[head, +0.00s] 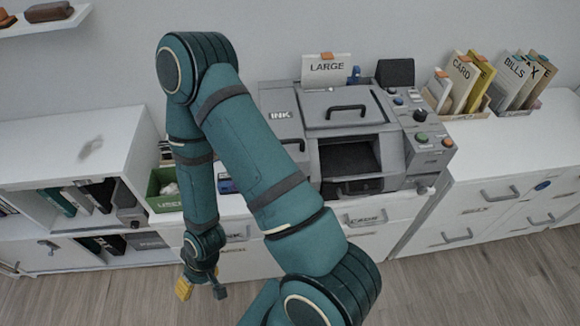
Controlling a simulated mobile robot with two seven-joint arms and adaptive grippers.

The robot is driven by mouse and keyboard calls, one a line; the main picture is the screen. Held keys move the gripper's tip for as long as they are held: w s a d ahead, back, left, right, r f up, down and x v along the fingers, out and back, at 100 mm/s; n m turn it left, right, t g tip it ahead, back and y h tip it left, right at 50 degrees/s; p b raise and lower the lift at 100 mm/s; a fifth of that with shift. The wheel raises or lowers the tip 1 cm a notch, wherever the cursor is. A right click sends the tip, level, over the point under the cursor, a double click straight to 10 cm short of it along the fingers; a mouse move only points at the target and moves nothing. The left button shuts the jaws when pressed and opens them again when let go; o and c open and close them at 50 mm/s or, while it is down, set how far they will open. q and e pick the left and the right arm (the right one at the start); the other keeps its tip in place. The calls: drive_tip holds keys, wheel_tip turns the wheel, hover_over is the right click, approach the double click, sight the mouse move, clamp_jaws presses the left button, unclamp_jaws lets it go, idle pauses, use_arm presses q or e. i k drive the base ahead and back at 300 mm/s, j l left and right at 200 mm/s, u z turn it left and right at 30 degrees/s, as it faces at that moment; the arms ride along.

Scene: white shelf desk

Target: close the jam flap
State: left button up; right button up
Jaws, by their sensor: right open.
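A grey printer (393,132) stands on the white desk, with an INK label at its left and a top lid (340,104) with a black handle. Its front has a dark opening (348,157), with a grey and black edge below it. No jam label is readable, so I cannot tell which panel is the jam flap or how far it stands open. My right gripper (201,290) hangs low at the left, in front of the desk and away from the printer. It is open and empty, with one yellow fingertip. My right arm hides part of the printer's left side.
A green box (163,203) stands left of my arm. A LARGE paper stack (326,68) rises behind the printer. Card and bill folders (462,80) stand at the right. Drawers (499,195) and a left shelf unit (60,160) flank it. The floor in front is clear.

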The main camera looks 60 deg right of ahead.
sight(346, 179)
drive_tip(key=z, duration=0.85)
drive_tip(key=k+z, duration=0.1)
drive_tip(key=z, duration=0.35)
drive_tip(key=k+z, duration=0.1)
drive_tip(key=z, duration=0.3)
drive_tip(key=k+z, duration=0.1)
drive_tip(key=z, duration=0.35)
drive_tip(key=k+l, duration=0.15)
drive_tip(key=k, duration=0.2)
drive_tip(key=k+l, duration=0.2)
drive_tip(key=k, duration=0.15)
drive_tip(key=i+j+u, duration=0.15)
drive_tip(key=i+j, duration=0.15)
drive_tip(key=j, duration=0.2)
drive_tip(key=i+j+u, duration=0.2)
drive_tip(key=i+j, duration=0.15)
drive_tip(key=j, duration=0.1)
